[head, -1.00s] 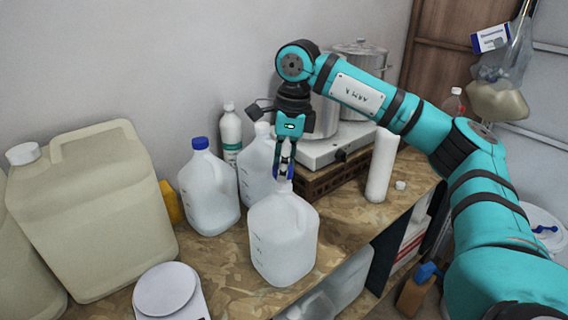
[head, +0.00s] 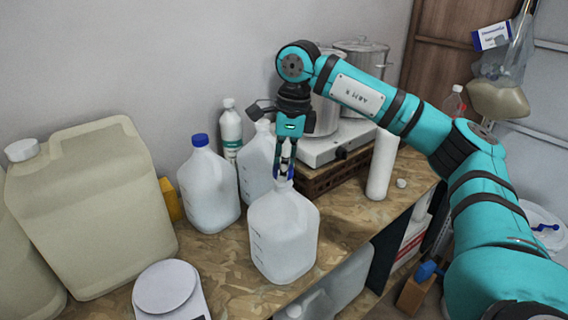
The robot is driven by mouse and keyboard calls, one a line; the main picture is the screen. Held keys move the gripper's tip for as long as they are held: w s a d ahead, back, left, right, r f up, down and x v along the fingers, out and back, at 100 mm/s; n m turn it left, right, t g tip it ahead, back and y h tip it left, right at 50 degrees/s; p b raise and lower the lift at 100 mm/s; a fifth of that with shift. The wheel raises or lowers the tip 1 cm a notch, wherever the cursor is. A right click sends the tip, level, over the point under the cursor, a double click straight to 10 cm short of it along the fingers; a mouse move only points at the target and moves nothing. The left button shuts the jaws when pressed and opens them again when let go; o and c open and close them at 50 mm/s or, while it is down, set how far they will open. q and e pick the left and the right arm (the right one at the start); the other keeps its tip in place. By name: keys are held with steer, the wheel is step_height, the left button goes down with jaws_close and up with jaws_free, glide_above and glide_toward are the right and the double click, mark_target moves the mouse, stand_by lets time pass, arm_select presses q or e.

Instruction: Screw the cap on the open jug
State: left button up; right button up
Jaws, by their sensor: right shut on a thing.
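The open jug (head: 284,238), translucent white with a handle, stands upright near the front of the wooden worktop. My right gripper (head: 284,174) points down directly over the jug's mouth. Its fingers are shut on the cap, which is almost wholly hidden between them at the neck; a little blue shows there. I cannot tell how far the cap sits on the threads. My left gripper is not in view.
A similar jug with a blue cap (head: 208,187) stands to the left, another jug (head: 256,160) behind. The worktop's front edge is close.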

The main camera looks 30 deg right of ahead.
steer(key=shift+f+b, duration=0.5)
steer(key=shift+f, duration=0.2)
stand_by(1.3)
steer(key=m, duration=0.2)
steer(key=shift+f+m, duration=0.1)
steer(key=shift+m, duration=0.2)
steer(key=m, duration=0.3)
steer(key=shift+h, duration=0.3)
steer(key=m, duration=0.4)
steer(key=shift+s+a+t+h+b, duration=0.1)
steer(key=shift+t+h+b, duration=0.2)
steer(key=shift+m, duration=0.9)
